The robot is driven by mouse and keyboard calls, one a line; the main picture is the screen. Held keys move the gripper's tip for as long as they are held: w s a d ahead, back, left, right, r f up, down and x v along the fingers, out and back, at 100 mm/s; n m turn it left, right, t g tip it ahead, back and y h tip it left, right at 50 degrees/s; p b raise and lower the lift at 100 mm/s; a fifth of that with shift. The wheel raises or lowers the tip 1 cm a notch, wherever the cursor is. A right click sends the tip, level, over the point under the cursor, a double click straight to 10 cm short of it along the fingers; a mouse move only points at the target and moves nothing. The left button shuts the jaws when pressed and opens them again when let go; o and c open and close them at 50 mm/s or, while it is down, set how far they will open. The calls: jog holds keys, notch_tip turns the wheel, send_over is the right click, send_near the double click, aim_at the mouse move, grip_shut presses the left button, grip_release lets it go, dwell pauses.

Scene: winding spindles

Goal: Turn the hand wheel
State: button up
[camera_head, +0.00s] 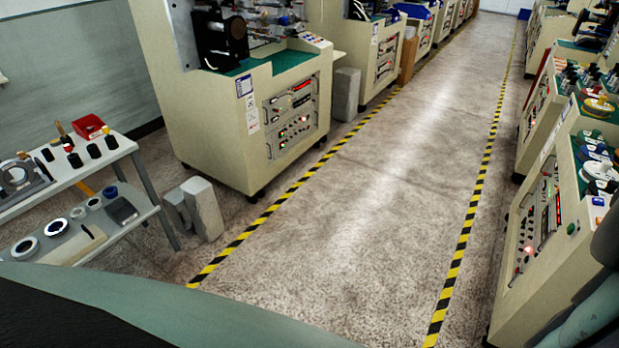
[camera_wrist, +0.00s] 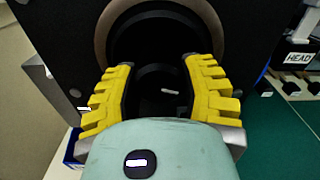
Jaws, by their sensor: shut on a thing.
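In the wrist view, my gripper (camera_wrist: 161,68) has its two yellow ridged fingers on either side of a dark round part, which I take to be the hand wheel (camera_wrist: 158,82). The fingers are closed on it from left and right. A small pale mark shows on its dark face. Behind it is a wider black round recess with a brownish-grey ring (camera_wrist: 212,22), set in a black panel (camera_wrist: 250,30). The wheel's lower part is hidden by my gripper's body. My gripper is not seen in the head view.
A green work surface (camera_wrist: 275,130) lies right of the panel, with a block marked HEAD (camera_wrist: 299,58). In the head view, a cream winding machine (camera_head: 230,120), a shelf of parts (camera_head: 80,165) and grey blocks (camera_head: 203,205) stand left. The striped aisle (camera_head: 340,200) is clear.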

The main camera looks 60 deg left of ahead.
jog(key=shift+c, duration=1)
jog(key=shift+f, duration=0.1)
jog(key=m+b, duration=0.1)
jog(key=m, duration=0.1)
jog(key=m+b, duration=0.1)
jog(key=b, duration=0.1)
jog(key=shift+w+a+f+m, duration=0.1)
jog(key=shift+w+m, duration=0.05)
jog(key=shift+m, duration=0.25)
jog(key=m+b, duration=0.5)
jog(key=m, duration=0.1)
jog(key=shift+b, duration=0.3)
jog(key=m+b, duration=0.5)
jog(key=m, duration=0.1)
jog(key=shift+w, duration=0.1)
jog(key=m+b, duration=0.3)
jog(key=shift+m, duration=0.3)
jog(key=shift+r+m+b, duration=0.3)
jog(key=shift+m+b, duration=0.4)
jog(key=shift+b, duration=0.05)
